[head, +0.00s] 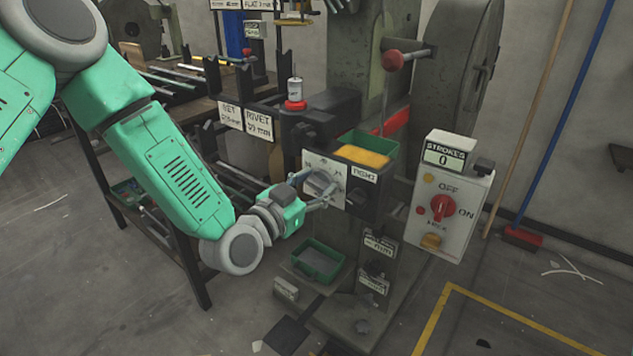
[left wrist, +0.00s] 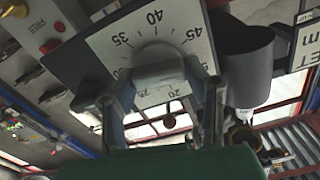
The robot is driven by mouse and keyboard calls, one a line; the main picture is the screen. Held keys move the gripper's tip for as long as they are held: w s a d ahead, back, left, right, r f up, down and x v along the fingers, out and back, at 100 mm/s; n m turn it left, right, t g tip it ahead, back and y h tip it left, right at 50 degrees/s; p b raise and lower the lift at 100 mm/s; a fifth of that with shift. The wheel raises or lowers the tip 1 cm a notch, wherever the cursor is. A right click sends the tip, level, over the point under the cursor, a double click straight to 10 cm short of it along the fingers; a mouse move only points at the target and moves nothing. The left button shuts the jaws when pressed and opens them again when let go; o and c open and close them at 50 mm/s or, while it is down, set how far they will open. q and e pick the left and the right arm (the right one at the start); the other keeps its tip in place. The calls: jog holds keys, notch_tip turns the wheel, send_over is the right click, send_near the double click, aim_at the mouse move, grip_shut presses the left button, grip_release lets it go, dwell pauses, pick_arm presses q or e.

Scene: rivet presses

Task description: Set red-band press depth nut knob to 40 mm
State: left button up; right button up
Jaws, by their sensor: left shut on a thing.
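The grey depth nut knob (head: 319,183) sits on a white scale plate (head: 314,160) at the front of the press with a red band (head: 396,121). My left gripper (head: 318,190) is shut on the knob, one finger on each side. In the left wrist view the knob (left wrist: 160,68) stands between the fingers (left wrist: 163,85). The scale (left wrist: 112,38) there reads 35, 40 and 45 along its upper part, with 20 and 25 below. I cannot make out the knob's pointer or the set value. My right gripper is out of view.
A grey control box (head: 451,200) with a red switch and a strokes counter reading 0 stands right of the dial. A green bin with yellow contents (head: 362,156) is just above it. A green tray (head: 318,262) lies below. A workbench (head: 190,250) stands left.

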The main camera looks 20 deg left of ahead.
pick_arm(q)
jog(key=n+p, duration=0.1)
jog(key=n, duration=0.2)
jog(key=shift+a+n, duration=0.15)
jog(key=shift+n, duration=0.25)
jog(key=n, duration=0.4)
jog(key=shift+a+f+n+p, duration=0.1)
jog(key=shift+n+p, duration=0.2)
jog(key=shift+p, duration=0.1)
jog(key=n, duration=0.3)
jog(key=shift+w+a+n, duration=0.1)
jog(key=shift+n, duration=0.2)
jog(key=n, duration=0.4)
jog(key=shift+f, duration=0.2)
jog(key=o, duration=1.1)
jog(key=shift+a, duration=0.1)
jog(key=shift+o, duration=0.2)
